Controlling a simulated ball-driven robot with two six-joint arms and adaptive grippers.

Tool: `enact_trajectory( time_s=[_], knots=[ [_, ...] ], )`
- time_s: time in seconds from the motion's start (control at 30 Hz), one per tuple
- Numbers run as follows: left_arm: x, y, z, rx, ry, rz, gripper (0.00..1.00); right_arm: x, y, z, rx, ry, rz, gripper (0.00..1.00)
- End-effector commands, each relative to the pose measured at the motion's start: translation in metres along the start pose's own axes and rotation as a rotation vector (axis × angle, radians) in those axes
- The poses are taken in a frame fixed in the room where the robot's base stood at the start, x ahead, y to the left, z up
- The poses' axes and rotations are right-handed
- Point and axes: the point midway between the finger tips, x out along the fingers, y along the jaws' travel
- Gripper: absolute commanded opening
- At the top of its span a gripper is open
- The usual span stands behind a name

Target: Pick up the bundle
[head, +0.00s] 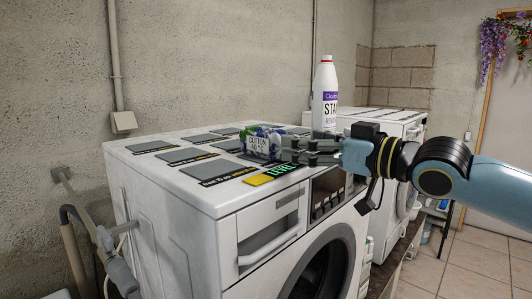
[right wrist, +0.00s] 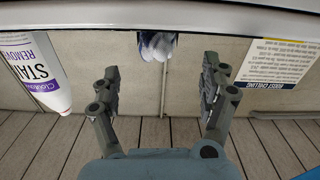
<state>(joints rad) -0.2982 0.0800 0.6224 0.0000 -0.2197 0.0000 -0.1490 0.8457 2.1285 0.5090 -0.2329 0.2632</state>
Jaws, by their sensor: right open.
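The bundle (head: 262,140) is a blue, white and green cloth bundle with a label reading "COTTON 40 °C". It sits on top of the near white washing machine (head: 160,212). My right gripper (head: 284,150) reaches in from the right, with its fingers at the bundle's right side and partly in front of it. In the right wrist view, the bundle (right wrist: 157,45) shows at the top, partly cut off, beyond and between the spread fingertips (right wrist: 160,75). The right gripper is open and empty. Contact cannot be told. My left gripper is not in view.
A white "STAIN REMOVER" bottle (head: 325,100) stands behind my right gripper; it also shows in the right wrist view (right wrist: 40,72). Dark label plates (head: 188,156) cover the machine top. A second machine (head: 395,116) stands behind.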

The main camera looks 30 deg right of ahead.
Motion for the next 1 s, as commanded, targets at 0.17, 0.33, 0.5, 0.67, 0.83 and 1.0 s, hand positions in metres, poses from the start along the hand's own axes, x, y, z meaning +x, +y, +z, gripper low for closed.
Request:
enact_trajectory(
  time_s=[0.17,0.33,0.5,0.67,0.83,1.0],
  knots=[
    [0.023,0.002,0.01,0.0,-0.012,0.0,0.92,0.022,0.0,0.003,0.004,0.004,0.002,0.79],
    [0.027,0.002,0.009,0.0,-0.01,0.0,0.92,0.034,-0.002,0.001,0.001,0.0,-0.006,0.79],
    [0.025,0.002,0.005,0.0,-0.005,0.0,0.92,0.048,-0.001,-0.001,0.005,0.002,-0.006,0.79],
    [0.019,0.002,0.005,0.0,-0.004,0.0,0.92,0.072,0.001,0.0,0.005,0.002,-0.006,0.79],
    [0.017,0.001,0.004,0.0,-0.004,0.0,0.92,0.087,0.0,0.001,0.0,-0.001,-0.007,0.79],
    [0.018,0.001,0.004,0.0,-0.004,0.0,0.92,0.087,0.0,0.003,-0.002,-0.002,-0.008,0.79]
  ],
)
